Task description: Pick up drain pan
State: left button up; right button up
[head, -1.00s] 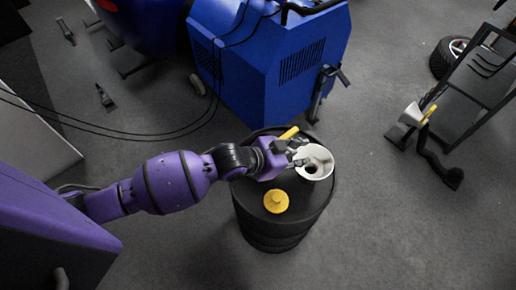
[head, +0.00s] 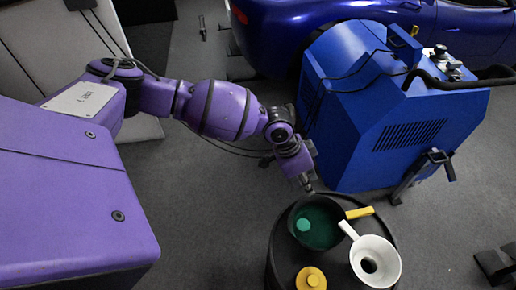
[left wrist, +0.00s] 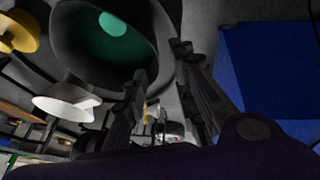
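The drain pan, a round black pan (head: 335,237) with a green inside, sits on top of a black drum (head: 283,262). A yellow bar-like piece (head: 360,212) sticks out at its right side. My left gripper (head: 309,187) points down at the pan's far rim. In the left wrist view the pan (left wrist: 75,50) fills the upper left. The left gripper's fingers (left wrist: 160,65) are apart there, close to the rim; I cannot tell whether they touch it. My right gripper is not in view.
A white funnel (head: 380,248) and a yellow knobbed cap (head: 311,278) share the drum top with the pan. A large blue machine (head: 350,130) stands close behind the drum. A blue car (head: 290,30) is at the back. Grey floor is clear left of the drum.

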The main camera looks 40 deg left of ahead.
aim_at(329, 203)
pick_arm(q)
jog(key=x, duration=0.4)
jog(key=shift+d+f, duration=0.2)
jog(key=shift+d, duration=0.3)
jog(key=shift+w+d+f, duration=0.1)
jog(key=shift+d+f, duration=0.05)
jog(key=shift+f, duration=0.15)
grip_shut()
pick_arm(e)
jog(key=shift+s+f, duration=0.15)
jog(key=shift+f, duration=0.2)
